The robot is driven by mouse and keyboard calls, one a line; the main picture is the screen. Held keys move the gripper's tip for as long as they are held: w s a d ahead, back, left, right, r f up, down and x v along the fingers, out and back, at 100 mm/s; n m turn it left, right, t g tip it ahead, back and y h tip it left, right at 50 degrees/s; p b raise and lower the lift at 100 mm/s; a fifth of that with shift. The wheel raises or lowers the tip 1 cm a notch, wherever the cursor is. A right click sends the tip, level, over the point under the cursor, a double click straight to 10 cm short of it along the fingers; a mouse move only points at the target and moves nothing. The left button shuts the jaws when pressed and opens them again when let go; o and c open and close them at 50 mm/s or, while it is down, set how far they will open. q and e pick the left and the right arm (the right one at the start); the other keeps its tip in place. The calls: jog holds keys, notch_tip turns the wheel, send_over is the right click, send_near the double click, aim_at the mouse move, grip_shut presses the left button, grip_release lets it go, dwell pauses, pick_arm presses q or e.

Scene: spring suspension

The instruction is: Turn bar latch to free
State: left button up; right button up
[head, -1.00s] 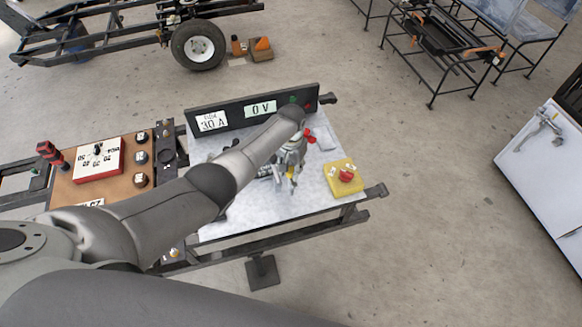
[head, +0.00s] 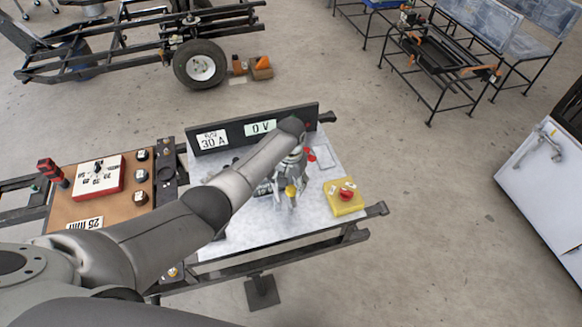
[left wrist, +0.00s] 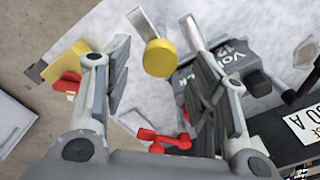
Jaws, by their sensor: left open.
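My left gripper (head: 286,198) is open over the grey bench top, pointing down. In the left wrist view its two fingers (left wrist: 155,45) are spread apart. A pale grey bar with a round yellow end (left wrist: 157,57), which looks like the bar latch, shows between and beyond the fingers. My right gripper is not in view.
A yellow box with a red button (head: 346,194) is right of the gripper. A red lever (left wrist: 160,140) and a dark grey lettered block (left wrist: 225,70) are close to the fingers. A black panel reading 30 A and 0 V (head: 235,133) stands at the back.

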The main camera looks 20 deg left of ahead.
aim_at(291, 189)
pick_arm(q)
notch_tip(291, 189, up, 10)
dwell(0.4)
dwell(0.3)
